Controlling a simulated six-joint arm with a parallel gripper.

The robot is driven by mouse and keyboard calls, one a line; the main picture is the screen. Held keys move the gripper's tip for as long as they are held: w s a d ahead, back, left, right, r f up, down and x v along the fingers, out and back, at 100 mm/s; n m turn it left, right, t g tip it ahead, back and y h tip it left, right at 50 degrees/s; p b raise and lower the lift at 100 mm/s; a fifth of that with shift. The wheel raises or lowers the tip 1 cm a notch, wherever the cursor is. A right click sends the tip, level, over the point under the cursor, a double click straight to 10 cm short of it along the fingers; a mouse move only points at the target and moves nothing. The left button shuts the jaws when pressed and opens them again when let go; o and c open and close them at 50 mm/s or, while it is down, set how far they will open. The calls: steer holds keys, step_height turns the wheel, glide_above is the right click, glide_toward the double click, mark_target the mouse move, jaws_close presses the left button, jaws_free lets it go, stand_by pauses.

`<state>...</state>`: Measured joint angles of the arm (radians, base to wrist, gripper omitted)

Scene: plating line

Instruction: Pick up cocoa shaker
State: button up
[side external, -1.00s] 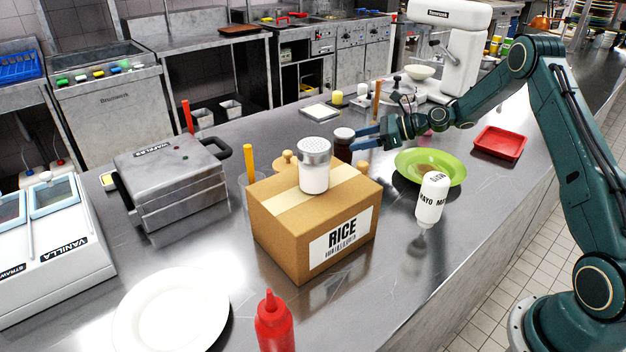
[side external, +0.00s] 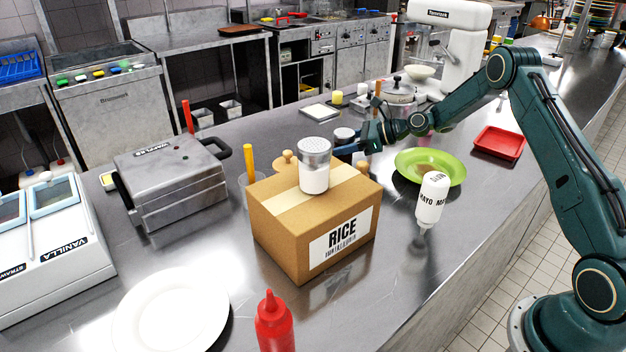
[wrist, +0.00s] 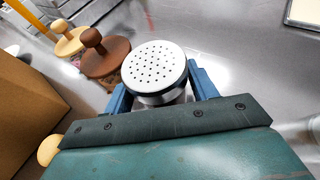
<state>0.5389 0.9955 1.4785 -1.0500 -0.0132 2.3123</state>
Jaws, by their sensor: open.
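The cocoa shaker (side external: 343,134), with a pale perforated lid, stands on the counter behind the rice box. Most of its body is hidden in the side view by the box and my gripper (side external: 352,148). In the wrist view, its round lid with many small holes (wrist: 155,66) lies between my two blue fingers. My gripper is open, with one finger on each side of the shaker. I cannot tell whether the fingers touch it. A second shaker (side external: 314,178), with a grey lid and white contents, stands upright on top of the rice box.
The cardboard rice box (side external: 275,228) stands close to the gripper. Wooden knobbed pieces, one brown (wrist: 106,57) and one light (wrist: 72,44), sit beside the shaker.

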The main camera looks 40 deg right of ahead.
steer(key=shift+c, duration=0.4)
steer(key=c, duration=0.6)
steer(key=shift+r, duration=0.15)
step_height(320, 180, up, 20)
steer(key=shift+f, duration=0.1)
stand_by(0.4)
